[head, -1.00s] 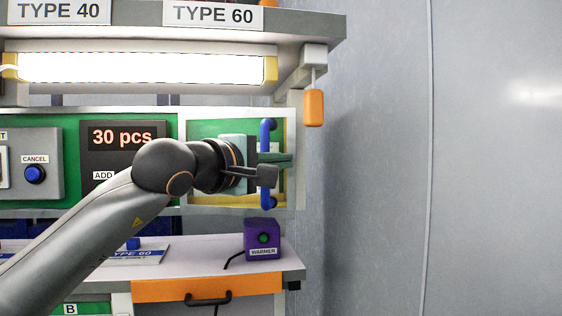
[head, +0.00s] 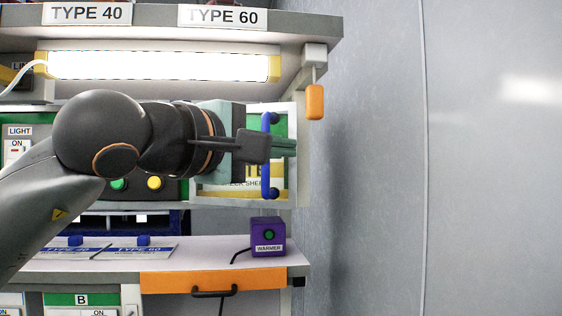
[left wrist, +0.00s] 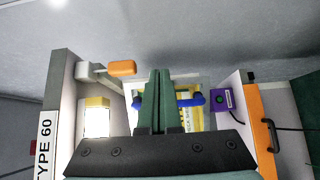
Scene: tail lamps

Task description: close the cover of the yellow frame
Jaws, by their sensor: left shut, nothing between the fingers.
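The cover (head: 292,120) is a pale-rimmed panel with an upright blue handle (head: 266,183) near its right edge. Yellow of the frame (head: 215,194) and a partly hidden lettered sheet show below my arm. How far the cover stands open cannot be told. My left gripper (head: 284,147) is shut and empty, its green fingers crossing the handle's middle. In the left wrist view, the handle (left wrist: 194,99) shows on both sides of the closed fingers (left wrist: 157,85); contact cannot be told. Yellow of the frame (left wrist: 196,121) shows behind. My right gripper is not in view.
A purple warmer box (head: 268,240) stands on the bench below the cover. An orange pull (head: 315,102) hangs at the upper right. A lit lamp (head: 155,66) is above my arm. The grey wall (head: 380,190) at the right has free room before it.

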